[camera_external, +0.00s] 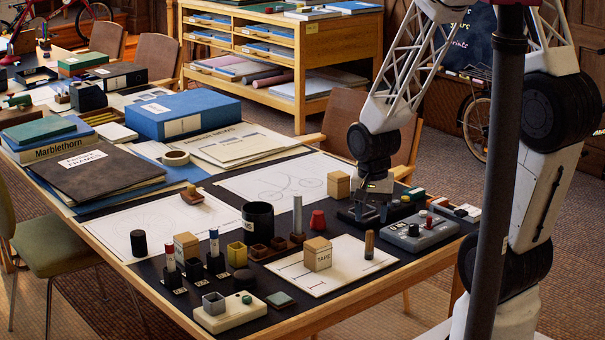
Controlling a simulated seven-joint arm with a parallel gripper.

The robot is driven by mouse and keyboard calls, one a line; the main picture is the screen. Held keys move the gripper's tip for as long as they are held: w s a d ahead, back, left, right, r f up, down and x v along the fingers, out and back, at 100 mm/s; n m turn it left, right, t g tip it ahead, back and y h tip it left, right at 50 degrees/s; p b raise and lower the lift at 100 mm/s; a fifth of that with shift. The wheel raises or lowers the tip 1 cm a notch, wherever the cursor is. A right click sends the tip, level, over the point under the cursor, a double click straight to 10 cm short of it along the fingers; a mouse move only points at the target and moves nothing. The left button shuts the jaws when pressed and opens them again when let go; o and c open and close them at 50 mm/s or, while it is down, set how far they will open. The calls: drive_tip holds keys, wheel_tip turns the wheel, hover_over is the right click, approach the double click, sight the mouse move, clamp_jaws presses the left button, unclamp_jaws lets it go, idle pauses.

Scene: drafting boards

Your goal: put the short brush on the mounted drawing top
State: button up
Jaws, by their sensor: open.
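A thick white board with line marks, which looks like the mounted drawing (342,279), lies near the table's front right. A tan box marked TAPE (317,255) and a short brown upright cylinder (369,245) stand on its top. I cannot tell for certain which item is the short brush; the brown cylinder may be it. My gripper (370,212) is open, low over the table's right side, behind the board and left of a grey button box. Dark parts around its fingertips hide whether anything is between them.
The grey button box (418,233) is close on the right. A tan block (338,185), a red cup-like piece (318,220) and a tall grey cylinder (297,214) stand left of my gripper. A black mug (258,221) and several small holders crowd the front left.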

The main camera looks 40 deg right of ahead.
drive_tip(key=shift+r, duration=2.35)
drive_tip(key=shift+r, duration=0.1)
wheel_tip(320, 180, up, 12)
drive_tip(key=n+t, duration=0.1)
drive_tip(key=n, duration=0.4)
hover_over(370, 231)
drive_tip(key=s+a, duration=0.2)
drive_tip(key=s, duration=0.2)
drive_tip(key=s+a+r+n+t, duration=0.1)
drive_tip(key=s+r+n, duration=0.3)
drive_tip(key=s+r, duration=0.4)
wheel_tip(370, 231, up, 2)
drive_tip(key=shift+s+a+r+n+t, duration=0.15)
drive_tip(key=shift+s+n+t, duration=0.15)
drive_tip(key=shift+n, duration=0.1)
